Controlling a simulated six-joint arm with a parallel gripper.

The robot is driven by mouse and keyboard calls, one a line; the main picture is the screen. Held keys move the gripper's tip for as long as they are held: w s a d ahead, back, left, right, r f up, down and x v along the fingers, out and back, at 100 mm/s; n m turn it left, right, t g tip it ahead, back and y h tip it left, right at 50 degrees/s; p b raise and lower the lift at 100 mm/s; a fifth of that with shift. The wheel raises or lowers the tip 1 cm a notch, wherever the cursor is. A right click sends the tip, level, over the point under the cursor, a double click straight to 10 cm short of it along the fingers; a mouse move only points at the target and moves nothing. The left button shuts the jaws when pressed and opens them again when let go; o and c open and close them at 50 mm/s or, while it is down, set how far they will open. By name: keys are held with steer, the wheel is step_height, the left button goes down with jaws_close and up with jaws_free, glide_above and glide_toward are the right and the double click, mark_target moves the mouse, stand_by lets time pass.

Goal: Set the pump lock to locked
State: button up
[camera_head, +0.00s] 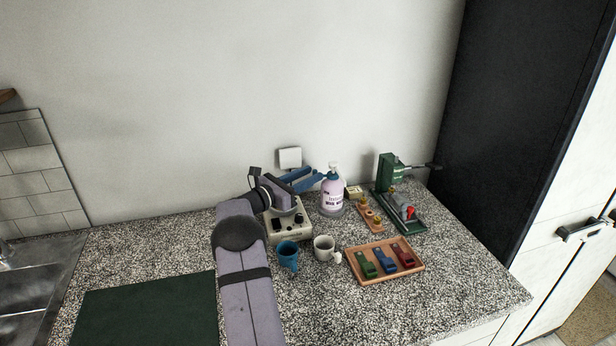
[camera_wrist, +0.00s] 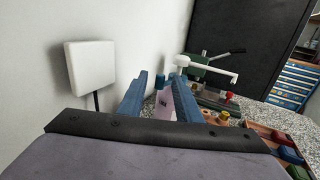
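The pump bottle (camera_head: 333,195) is pale lilac with dark lettering and stands upright near the wall, on what looks like a round grey base. Its white pump head (camera_head: 334,167) is on top. In the wrist view the pump head (camera_wrist: 182,61) has a long spout (camera_wrist: 215,70) pointing right, and part of the lilac bottle (camera_wrist: 164,104) shows between the fingers. My gripper (camera_head: 317,173) has blue fingers, spread apart and empty, with the tips just left of the bottle's upper part. It also shows in the wrist view (camera_wrist: 160,78). I cannot tell the lock's setting.
A green press with a lever (camera_head: 388,172) stands right of the bottle. A beige control box (camera_head: 291,230) lies below my wrist. A white plate (camera_head: 290,157) is behind.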

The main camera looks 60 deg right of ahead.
steer(key=b+v, duration=0.2)
steer(key=v, duration=0.4)
steer(key=shift+w, duration=0.1)
steer(key=shift+w+a, duration=0.15)
steer(key=shift+a, duration=0.45)
steer(key=shift+r, duration=0.1)
steer(key=shift+w+a+r, duration=0.1)
steer(key=shift+a, duration=0.2)
steer(key=s+a+r+m+t+y+p, duration=0.2)
steer(key=a+p, duration=0.5)
steer(key=a, duration=1.1)
steer(key=s+a+r+m+t+y+p, duration=0.2)
steer(key=s+a+m+y+p, duration=0.3)
steer(key=a, duration=1.3)
steer(key=s+a+r+m+t+y+p, duration=0.1)
steer(key=s+a+m+y+p, duration=0.3)
steer(key=a, duration=1.4)
steer(key=r+m+y+p, duration=0.1)
steer(key=m+y+p, duration=0.2)
steer(key=y+p, duration=0.2)
steer(key=shift+s+a+t+y, duration=0.2)
steer(key=shift+t+y, duration=0.2)
steer(key=shift+y, duration=0.1)
